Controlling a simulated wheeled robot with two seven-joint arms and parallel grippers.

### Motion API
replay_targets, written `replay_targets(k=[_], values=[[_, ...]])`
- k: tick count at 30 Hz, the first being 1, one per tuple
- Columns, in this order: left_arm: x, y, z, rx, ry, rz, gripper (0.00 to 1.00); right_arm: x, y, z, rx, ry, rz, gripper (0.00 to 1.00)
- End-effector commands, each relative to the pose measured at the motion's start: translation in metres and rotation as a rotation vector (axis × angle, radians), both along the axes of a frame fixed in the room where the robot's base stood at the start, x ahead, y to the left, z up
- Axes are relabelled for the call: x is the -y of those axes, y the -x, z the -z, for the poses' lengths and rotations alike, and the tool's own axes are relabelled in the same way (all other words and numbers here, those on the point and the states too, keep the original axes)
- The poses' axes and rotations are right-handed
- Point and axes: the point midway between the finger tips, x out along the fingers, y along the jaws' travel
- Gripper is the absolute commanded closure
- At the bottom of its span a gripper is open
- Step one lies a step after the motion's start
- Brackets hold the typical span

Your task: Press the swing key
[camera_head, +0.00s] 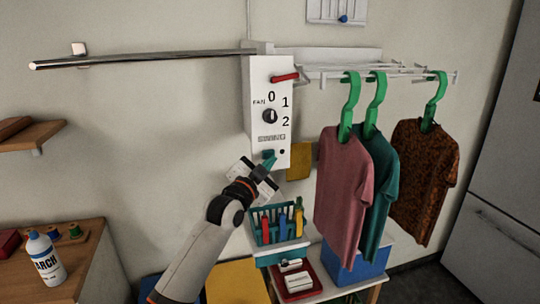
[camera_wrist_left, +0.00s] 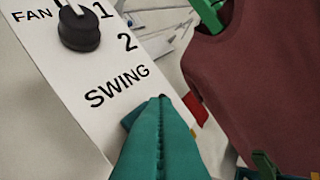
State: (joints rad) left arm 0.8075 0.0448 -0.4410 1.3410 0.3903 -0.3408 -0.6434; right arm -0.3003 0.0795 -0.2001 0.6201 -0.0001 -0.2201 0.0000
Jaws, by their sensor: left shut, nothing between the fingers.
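A white control box (camera_head: 256,90) hangs on the wall, with a black fan knob (camera_head: 269,116) marked 0, 1 and 2. The SWING label (camera_head: 271,138) is below the knob, and a small dark round key (camera_head: 282,152) sits under it. My left gripper (camera_head: 269,157) is shut and empty, its teal fingertips just left of the key. The knob (camera_wrist_left: 79,29) shows at top left. My right gripper is not in view.
A red lever (camera_head: 285,77) sticks out of the box's upper right. Shirts on green hangers, such as the pink one (camera_head: 342,195), hang close on the right. A teal basket (camera_head: 263,239) stands below. A metal rail (camera_head: 145,57) runs left; the wall there is clear.

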Motion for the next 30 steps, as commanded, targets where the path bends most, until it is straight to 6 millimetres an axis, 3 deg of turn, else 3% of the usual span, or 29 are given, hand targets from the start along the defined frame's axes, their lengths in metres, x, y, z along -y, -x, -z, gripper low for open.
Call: replay_targets(k=[5,21,30], values=[[0.002,0.005,-0.002,0.0,0.0,0.001,1.0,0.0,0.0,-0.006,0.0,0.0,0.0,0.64],[0.018,0.054,-0.002,0.0,0.001,0.002,1.0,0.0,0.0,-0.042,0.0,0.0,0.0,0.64],[0.019,0.057,0.0,0.0,0.0,0.0,1.0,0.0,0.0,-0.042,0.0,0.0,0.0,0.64]])
